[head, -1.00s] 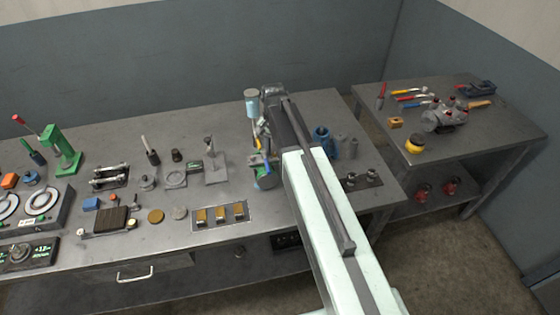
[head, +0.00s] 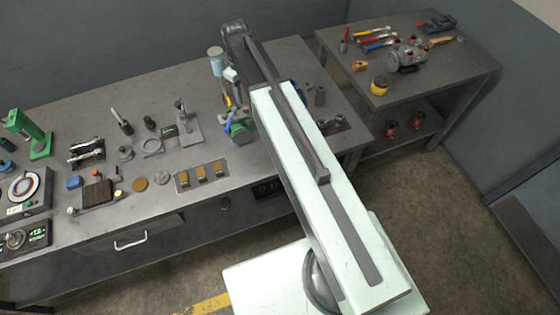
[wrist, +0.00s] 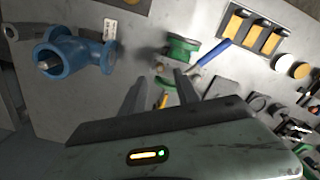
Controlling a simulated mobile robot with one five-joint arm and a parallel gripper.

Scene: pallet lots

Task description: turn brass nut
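I cannot clearly pick out a brass nut in either view. In the wrist view my gripper (wrist: 160,77) points toward the bench with its two dark fingers apart. A green round fixture (wrist: 183,48) with a blue handle (wrist: 210,60) is just beyond the fingertips. A yellow piece (wrist: 163,101) and a green piece show between the fingers, with nothing clearly gripped. A blue pipe fitting (wrist: 65,57) lies to the left. In the head view the green and blue fixture (head: 240,132) is beside my arm, which hides the gripper and part of the bench.
The grey bench (head: 80,110) carries several tools, a green press (head: 35,138) and a plate with brass-coloured blocks (head: 202,174). A second table (head: 440,75) at the right holds pliers, a grey casting (head: 407,54) and a yellow-black round item (head: 379,85). Floor is open between it and the wall.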

